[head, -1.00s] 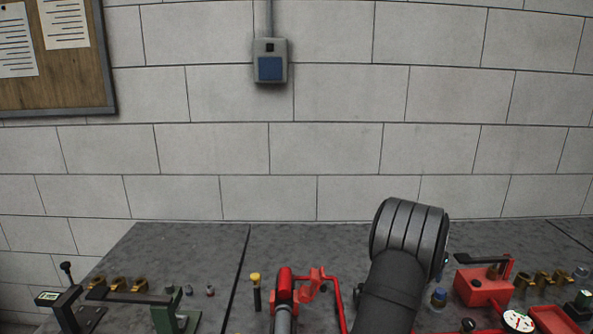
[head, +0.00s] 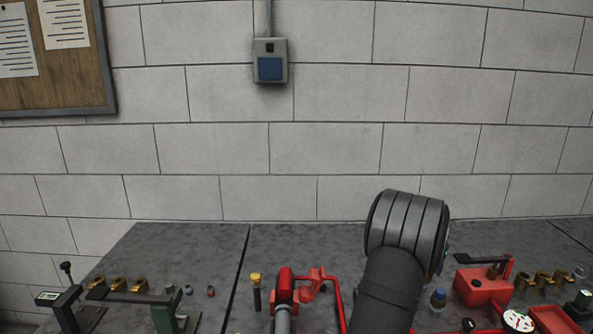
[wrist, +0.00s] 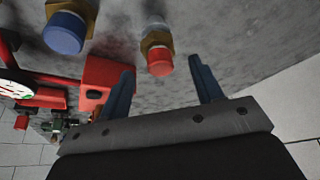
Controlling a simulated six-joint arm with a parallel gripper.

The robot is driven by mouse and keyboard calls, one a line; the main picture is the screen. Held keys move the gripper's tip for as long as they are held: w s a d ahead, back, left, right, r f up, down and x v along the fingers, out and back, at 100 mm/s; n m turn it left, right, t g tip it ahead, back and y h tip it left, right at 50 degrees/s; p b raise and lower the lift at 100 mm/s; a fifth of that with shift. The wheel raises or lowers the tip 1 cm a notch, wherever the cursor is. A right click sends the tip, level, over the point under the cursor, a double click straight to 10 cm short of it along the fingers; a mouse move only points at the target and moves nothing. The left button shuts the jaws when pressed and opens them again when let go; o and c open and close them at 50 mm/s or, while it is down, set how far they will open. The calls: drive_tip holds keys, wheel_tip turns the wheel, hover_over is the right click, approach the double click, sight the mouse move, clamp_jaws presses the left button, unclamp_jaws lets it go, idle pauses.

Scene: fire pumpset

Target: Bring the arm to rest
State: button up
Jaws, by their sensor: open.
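My gripper (wrist: 161,66) shows in the wrist view as two blue fingers set wide apart. It is open, and nothing is clasped between the fingers. A brass fitting with a red cap (wrist: 160,62) appears between the fingertips in the picture; I cannot tell how far beyond them it is. In the head view my dark arm (head: 405,235) rises at the right of centre with its thick ribbed joint on top. My gripper is hidden there.
A brass fitting with a blue cap (wrist: 65,33), a red block (wrist: 107,75) and a white-faced gauge (head: 518,321) lie near the arm. Red pipework (head: 285,285) stands left of it. A green stand (head: 170,317) is farther left. The grey tabletop (head: 190,245) is bare towards the wall.

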drive_tip(key=x, duration=0.3)
drive_tip(key=shift+w+d+f, duration=0.1)
drive_tip(key=shift+f, duration=0.25)
wheel_tip(320, 180, up, 4)
drive_tip(key=shift+r, duration=0.1)
drive_tip(key=s+d+r, duration=0.5)
drive_tip(key=s+r, duration=0.2)
drive_tip(key=s, duration=0.4)
drive_tip(key=shift+s+a+m+g+h, duration=0.7)
drive_tip(key=shift+s+a+m+g, duration=0.9)
drive_tip(key=shift+a+m, duration=2.9)
drive_tip(key=shift+w+a+f, duration=0.65)
drive_tip(key=shift+w+f, duration=0.05)
drive_tip(key=shift+w, duration=0.2)
drive_tip(key=shift+w+a+f, duration=0.6)
drive_tip(key=shift+w+f, duration=0.05)
drive_tip(key=shift+w, duration=0.25)
drive_tip(key=d+r+n+t, duration=0.2)
drive_tip(key=d+n, duration=0.4)
drive_tip(key=d, duration=0.2)
drive_tip(key=shift+s+y, duration=0.4)
